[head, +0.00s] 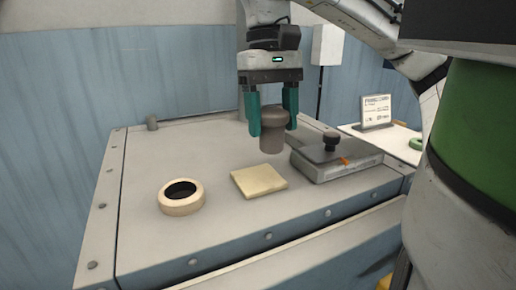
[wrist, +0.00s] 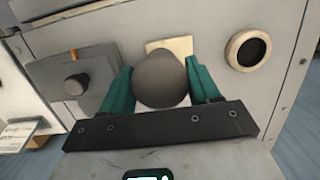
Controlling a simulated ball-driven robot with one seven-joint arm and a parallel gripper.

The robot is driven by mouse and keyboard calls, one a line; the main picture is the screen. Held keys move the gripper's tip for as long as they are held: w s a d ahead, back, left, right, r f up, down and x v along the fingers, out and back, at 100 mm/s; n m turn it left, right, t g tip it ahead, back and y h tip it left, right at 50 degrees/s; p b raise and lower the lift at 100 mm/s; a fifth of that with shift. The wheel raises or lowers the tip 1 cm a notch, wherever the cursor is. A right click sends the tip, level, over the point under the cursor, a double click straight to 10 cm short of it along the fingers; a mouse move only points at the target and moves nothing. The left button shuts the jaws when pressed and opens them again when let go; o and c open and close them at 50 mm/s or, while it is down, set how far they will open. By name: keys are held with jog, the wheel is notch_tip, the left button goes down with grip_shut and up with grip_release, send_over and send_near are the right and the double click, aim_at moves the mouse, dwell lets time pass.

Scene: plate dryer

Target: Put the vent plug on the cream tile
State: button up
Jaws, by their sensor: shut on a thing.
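The vent plug (head: 272,132) is a grey-brown knob with a wide round top and a narrower body. My gripper (head: 272,112), with two teal fingers, is shut on it and holds it upright above the table, just behind the cream tile. The cream tile (head: 258,180) is a flat square lying on the grey table. In the wrist view the plug (wrist: 161,80) fills the space between the teal fingers (wrist: 160,88) and covers part of the tile (wrist: 170,46), which shows just beyond it.
A cream ring with a dark opening (head: 181,197) is left of the tile on the table (head: 150,160). A grey box with a black knob and orange mark (head: 335,160) stands right of the tile. A small sign (head: 376,110) stands at the back right. The table's left rear is mostly clear.

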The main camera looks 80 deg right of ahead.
jog(key=w+f, duration=0.1)
jog(key=w+d+f, duration=0.1)
jog(key=f, duration=0.1)
jog(key=shift+w+d+f, duration=0.15)
jog(key=shift+w+f, duration=0.1)
jog(key=shift+w, duration=0.05)
jog(key=shift+w+d+f, duration=0.1)
jog(key=shift+f, duration=1.55)
jog(key=shift+f, duration=0.1)
jog(key=o, duration=1.2)
jog(key=shift+c, duration=0.2)
notch_tip(320, 180, up, 12)
jog(key=w+d, duration=0.1)
jog(key=shift+d+p, duration=0.2)
jog(key=shift+p, duration=0.25)
